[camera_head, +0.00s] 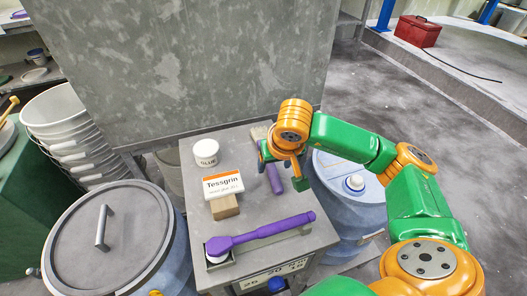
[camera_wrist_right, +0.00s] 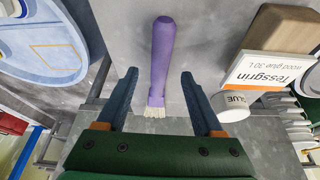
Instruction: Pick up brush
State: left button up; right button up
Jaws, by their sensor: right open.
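The brush (camera_head: 275,179) has a purple handle and lies on the grey bench top, partly hidden under my right gripper in the head view. In the right wrist view, the brush (camera_wrist_right: 161,55) shows its whole purple handle and pale bristles, which point toward the gripper's base. My right gripper (camera_head: 283,172) is open and empty over it. In the right wrist view, the right gripper (camera_wrist_right: 160,75) has a finger on each side of the brush, with gaps on both sides. My left gripper is not in view.
A long purple lever (camera_head: 265,231) lies across the bench front. A Tessgrin box (camera_head: 222,185), brown block (camera_head: 225,207) and white glue tub (camera_head: 206,153) stand left of the brush. Blue drums (camera_head: 341,198) flank the bench. A grey panel (camera_head: 190,70) rises behind.

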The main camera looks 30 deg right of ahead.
aim_at(272, 168)
jog(key=x, duration=0.3)
jog(key=shift+w+d+f, duration=0.1)
jog(key=shift+w+f, duration=0.2)
grip_shut()
jog(key=shift+r, duration=0.15)
jog(key=shift+r, duration=0.25)
jog(key=r, duration=0.3)
jog(key=shift+a+r, duration=0.2)
jog(key=shift+a, duration=0.15)
jog(key=a+r+p, duration=0.1)
jog(key=a+r, duration=0.8)
jog(key=a, duration=0.4)
jog(key=shift+w+a+p, duration=0.2)
jog(key=shift+w+p, duration=0.05)
jog(key=shift+p, duration=0.1)
